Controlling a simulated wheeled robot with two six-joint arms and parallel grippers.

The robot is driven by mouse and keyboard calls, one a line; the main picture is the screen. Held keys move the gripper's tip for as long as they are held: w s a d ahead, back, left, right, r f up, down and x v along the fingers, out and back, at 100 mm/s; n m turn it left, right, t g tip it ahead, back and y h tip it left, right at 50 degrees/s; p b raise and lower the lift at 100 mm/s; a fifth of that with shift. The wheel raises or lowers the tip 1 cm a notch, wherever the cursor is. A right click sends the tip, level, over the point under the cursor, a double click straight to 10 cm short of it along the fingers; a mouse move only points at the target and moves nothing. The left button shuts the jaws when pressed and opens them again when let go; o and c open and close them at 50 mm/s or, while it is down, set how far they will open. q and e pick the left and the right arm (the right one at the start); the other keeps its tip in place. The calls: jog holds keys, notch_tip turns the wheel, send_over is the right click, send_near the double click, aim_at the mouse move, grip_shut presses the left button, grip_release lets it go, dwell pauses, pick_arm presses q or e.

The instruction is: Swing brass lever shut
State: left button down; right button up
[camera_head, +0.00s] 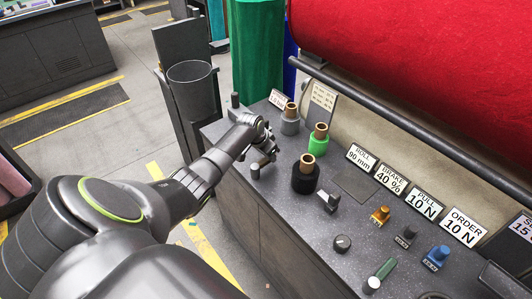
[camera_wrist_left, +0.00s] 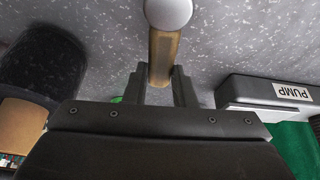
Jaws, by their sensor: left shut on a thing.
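My left gripper (camera_head: 264,152) reaches over the grey speckled console in the head view. In the left wrist view its two dark fingers (camera_wrist_left: 163,88) are closed around the brass lever (camera_wrist_left: 162,60), a brass-coloured rod with a pale round end (camera_wrist_left: 168,14). The fingers hide part of the rod, and its base cannot be seen. In the head view the lever cannot be told apart from the gripper. My right gripper is not in view.
The left wrist view shows a box labelled PUMP (camera_wrist_left: 292,91). An orange knob (camera_head: 380,215), a blue knob (camera_head: 437,257) and a big red roll (camera_head: 430,50) lie to the right.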

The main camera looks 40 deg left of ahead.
pick_arm(q)
jog(key=shift+d+m, duration=0.25)
jog(key=shift+m, duration=0.25)
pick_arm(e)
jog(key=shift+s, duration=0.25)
pick_arm(q)
jog(key=shift+h, duration=0.3)
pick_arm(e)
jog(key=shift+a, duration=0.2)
pick_arm(q)
jog(key=c, duration=1.2)
grip_release()
jog(key=shift+d, duration=0.1)
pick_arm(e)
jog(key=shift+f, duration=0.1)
pick_arm(q)
jog(key=shift+s, duration=0.1)
jog(key=shift+s+r, duration=0.15)
jog(key=shift+r, duration=0.45)
jog(key=b+v, duration=0.1)
jog(key=v, duration=1.5)
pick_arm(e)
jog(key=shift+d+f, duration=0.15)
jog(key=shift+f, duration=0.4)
pick_arm(q)
jog(key=shift+r, duration=0.15)
